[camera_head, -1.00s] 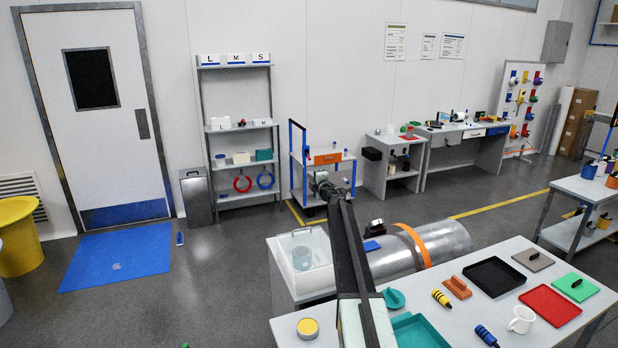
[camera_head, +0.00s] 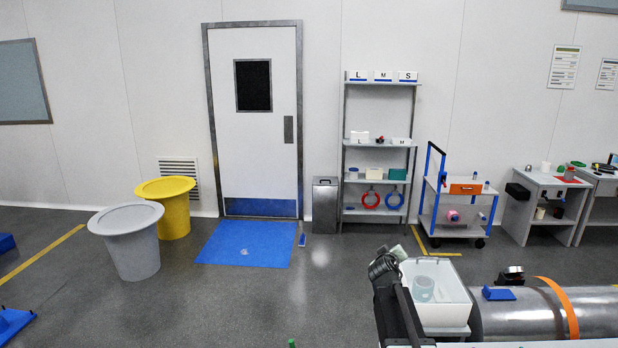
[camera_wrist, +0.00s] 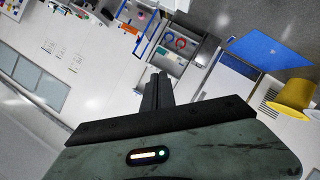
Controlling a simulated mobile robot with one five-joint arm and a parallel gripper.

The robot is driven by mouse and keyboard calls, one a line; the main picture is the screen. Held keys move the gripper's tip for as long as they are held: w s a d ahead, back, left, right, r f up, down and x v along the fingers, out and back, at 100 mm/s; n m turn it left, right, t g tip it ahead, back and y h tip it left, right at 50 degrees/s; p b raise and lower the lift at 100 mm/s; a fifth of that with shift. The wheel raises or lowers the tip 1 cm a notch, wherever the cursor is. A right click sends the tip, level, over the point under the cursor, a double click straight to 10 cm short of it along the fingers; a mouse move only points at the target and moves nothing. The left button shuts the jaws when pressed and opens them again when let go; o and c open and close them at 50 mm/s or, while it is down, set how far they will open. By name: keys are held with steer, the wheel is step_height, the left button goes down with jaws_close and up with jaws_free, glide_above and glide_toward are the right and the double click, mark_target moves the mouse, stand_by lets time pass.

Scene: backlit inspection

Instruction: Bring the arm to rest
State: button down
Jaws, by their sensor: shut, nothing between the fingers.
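My gripper (camera_head: 390,258) shows in the head view at the lower middle right, at the end of my dark folded arm, beside the left edge of a white basin. In the wrist view my gripper (camera_wrist: 158,92) has its two dark fingers together with nothing between them. The wrist view is tilted and looks across the room toward the shelves and the door. My gripper holds nothing and appears clear of the basin, though the exact gap cannot be told.
The white basin (camera_head: 452,294) holds a clear beaker (camera_head: 423,288). A metal cylinder (camera_head: 520,318) with an orange band lies to its right. A shelf rack (camera_head: 378,146), a blue-framed cart (camera_head: 455,208) and bins (camera_head: 133,254) stand farther off. Open grey floor (camera_head: 230,310) lies left of my arm.

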steer(key=s+a+f+m+g+y, duration=0.1)
steer(key=s+a+f+g, duration=0.2)
steer(key=s, duration=0.8)
steer(key=s+a+f+m+g+y, duration=0.2)
steer(key=s+a+f+g, duration=0.2)
steer(key=s+f, duration=0.3)
steer(key=s+a+f+m+g+y, duration=0.1)
steer(key=s+a+f+g, duration=0.3)
steer(key=s, duration=1.2)
steer(key=shift+a+f+g+y, duration=0.2)
steer(key=shift+f+g+y, duration=0.4)
steer(key=shift+f+g, duration=0.4)
